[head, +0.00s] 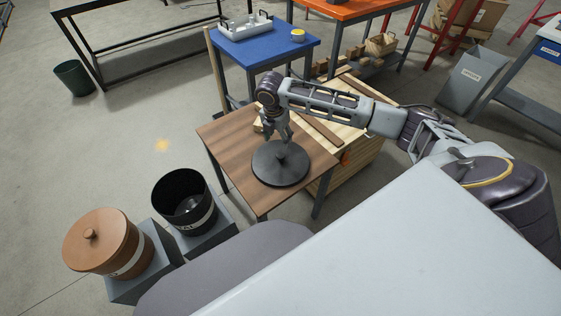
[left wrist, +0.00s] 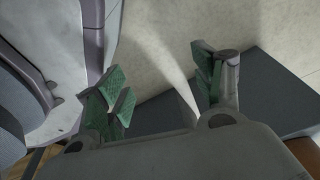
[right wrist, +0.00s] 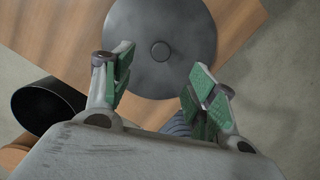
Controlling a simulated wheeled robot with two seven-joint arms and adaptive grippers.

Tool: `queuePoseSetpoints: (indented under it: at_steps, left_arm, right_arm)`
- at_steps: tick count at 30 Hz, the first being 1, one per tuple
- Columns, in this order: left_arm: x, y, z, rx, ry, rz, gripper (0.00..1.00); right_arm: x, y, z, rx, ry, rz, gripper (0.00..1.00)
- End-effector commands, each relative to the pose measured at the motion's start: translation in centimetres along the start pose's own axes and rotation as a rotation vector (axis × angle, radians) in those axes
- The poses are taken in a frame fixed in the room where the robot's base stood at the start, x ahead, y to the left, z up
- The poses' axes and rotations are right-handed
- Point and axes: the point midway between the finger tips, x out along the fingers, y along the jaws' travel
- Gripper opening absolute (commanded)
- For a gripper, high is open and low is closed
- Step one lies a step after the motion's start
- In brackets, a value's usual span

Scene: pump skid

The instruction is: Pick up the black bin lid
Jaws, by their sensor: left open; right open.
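The black bin lid (head: 266,172) is a dark round disc with a small knob on top, lying flat on a brown wooden table (head: 222,140). In the right wrist view the lid (right wrist: 185,75) lies beyond my fingertips, with its knob (right wrist: 160,51) between and past them. My right gripper (head: 279,137) is open and empty, above the lid near its knob. It also shows in the right wrist view (right wrist: 157,83). My left gripper (left wrist: 162,85) is open and empty in the left wrist view, above floor and a dark grey block; it does not show in the head view.
An open black bin (head: 183,203) and a brown bin with its lid (head: 100,243) stand on grey blocks left of the table. A wooden crate (head: 352,160) adjoins the table's right. A blue table (head: 262,52) with a white tray stands behind.

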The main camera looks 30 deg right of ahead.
Motion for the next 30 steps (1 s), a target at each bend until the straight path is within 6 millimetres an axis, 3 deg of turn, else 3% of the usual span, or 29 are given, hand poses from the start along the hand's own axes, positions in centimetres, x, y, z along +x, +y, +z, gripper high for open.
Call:
queuePoseSetpoints:
  at_steps: [9, 15, 30]
  left_arm:
    - [-0.6, 0.6, -2.0, -0.001, -0.004, 0.007, 0.68]
    - [-1.5, 1.2, -2.8, -0.002, -0.011, 0.015, 0.68]
    - [-1.8, 1.4, -3.0, -0.002, -0.015, 0.018, 0.68]
  right_arm:
    - [4.4, -0.1, -0.1, 0.0, 0.001, -0.003, 0.57]
    - [6.4, -0.1, 0.0, 0.001, 0.001, -0.002, 0.57]
    - [7.0, -0.1, -0.1, 0.0, 0.0, -0.001, 0.57]
